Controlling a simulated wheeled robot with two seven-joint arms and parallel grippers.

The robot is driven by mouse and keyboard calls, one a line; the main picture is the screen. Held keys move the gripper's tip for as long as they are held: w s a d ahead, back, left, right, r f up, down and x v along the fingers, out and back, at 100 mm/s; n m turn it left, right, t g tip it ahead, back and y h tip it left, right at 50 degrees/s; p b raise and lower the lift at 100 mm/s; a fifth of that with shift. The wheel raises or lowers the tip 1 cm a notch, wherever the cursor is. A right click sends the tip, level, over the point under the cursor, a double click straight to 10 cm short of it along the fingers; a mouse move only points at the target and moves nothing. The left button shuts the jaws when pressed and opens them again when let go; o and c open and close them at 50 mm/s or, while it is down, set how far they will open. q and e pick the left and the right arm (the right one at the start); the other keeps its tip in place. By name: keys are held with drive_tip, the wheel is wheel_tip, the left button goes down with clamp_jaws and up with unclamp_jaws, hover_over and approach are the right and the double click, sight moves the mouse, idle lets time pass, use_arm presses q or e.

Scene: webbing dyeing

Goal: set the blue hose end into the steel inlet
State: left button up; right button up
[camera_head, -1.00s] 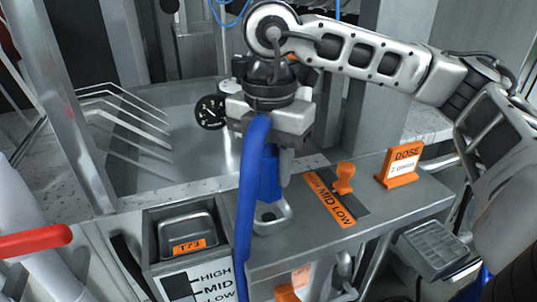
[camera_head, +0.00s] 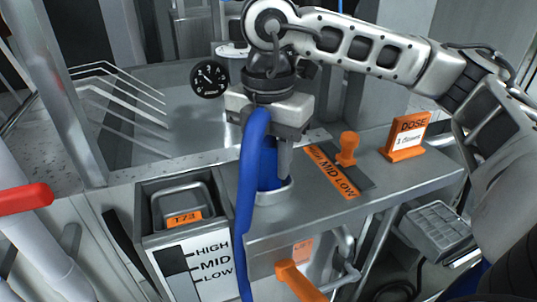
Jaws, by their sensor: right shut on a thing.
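The blue hose (camera_head: 246,200) loops up to my right gripper (camera_head: 268,140) and hangs down in front of the steel shelf. The gripper is shut on the blue hose end (camera_head: 271,172), which points straight down. The hose end's lower part is inside the ring of the steel inlet (camera_head: 276,198) on the shelf. The ring hides its tip, so I cannot tell how deep it sits. My left gripper is not in view.
An orange lever (camera_head: 347,150) with a HIGH MID LOW strip and an orange DOSE sign (camera_head: 405,137) stand right of the inlet. A round dial (camera_head: 210,79) stands behind. An orange handle (camera_head: 300,283) sticks out below.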

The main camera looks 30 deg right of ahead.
drive_tip(key=o, duration=1.2)
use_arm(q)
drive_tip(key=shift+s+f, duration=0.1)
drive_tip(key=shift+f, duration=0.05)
use_arm(e)
drive_tip(key=shift+r, duration=0.3)
use_arm(q)
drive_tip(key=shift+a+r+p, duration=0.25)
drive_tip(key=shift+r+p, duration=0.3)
drive_tip(key=shift+p, duration=0.65)
use_arm(e)
wheel_tip(320, 180, up, 15)
drive_tip(key=shift+r, duration=0.2)
